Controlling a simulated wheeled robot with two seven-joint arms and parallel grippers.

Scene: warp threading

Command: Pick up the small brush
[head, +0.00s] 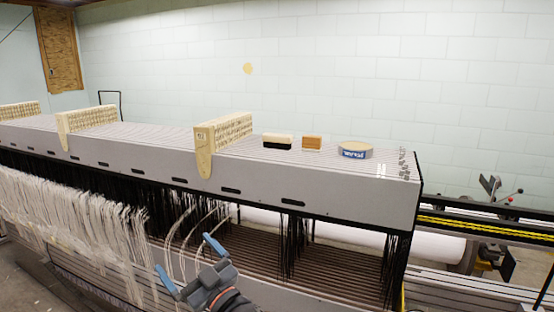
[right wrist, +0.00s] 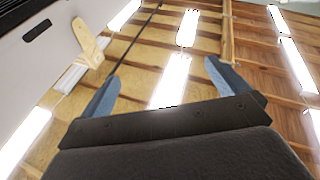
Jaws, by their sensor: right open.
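Two brush-like blocks lie on the flat grey top of the long machine in the head view. Neither block shows in that view. My left gripper is not in view.
A round tin (head: 355,150) with a blue label stands right of the small block. A cream slotted block (head: 224,131) sits on the machine top (head: 340,180) at left. White threads (head: 75,215) and black strands hang along the front, near my right gripper.

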